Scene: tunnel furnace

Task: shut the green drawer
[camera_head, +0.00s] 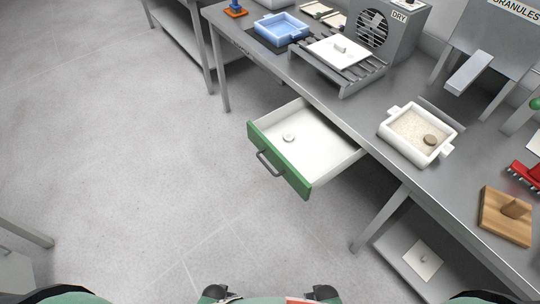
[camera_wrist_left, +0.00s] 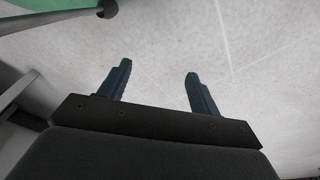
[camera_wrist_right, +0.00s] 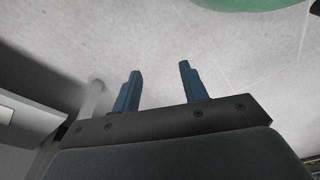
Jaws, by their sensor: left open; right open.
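The green drawer (camera_head: 279,158) stands pulled out from under the grey workbench. Its front is green with a dark grey bar handle (camera_head: 269,163), and its white inside holds a small round white knob-like piece (camera_head: 288,138). My left gripper (camera_wrist_left: 158,75) is open and empty, with bare floor behind its fingers. My right gripper (camera_wrist_right: 160,72) is also open and empty over the floor. In the head view only dark parts of my grippers show at the bottom edge, well short of the drawer and not touching it.
The workbench (camera_head: 335,103) carries a blue tray (camera_head: 281,28), a grey dryer box (camera_head: 388,30), a white tub of grains (camera_head: 393,133) and a wooden block (camera_head: 489,221). A lower shelf (camera_head: 401,257) and bench leg (camera_head: 380,221) stand right of the drawer. The floor (camera_head: 150,170) before it is clear.

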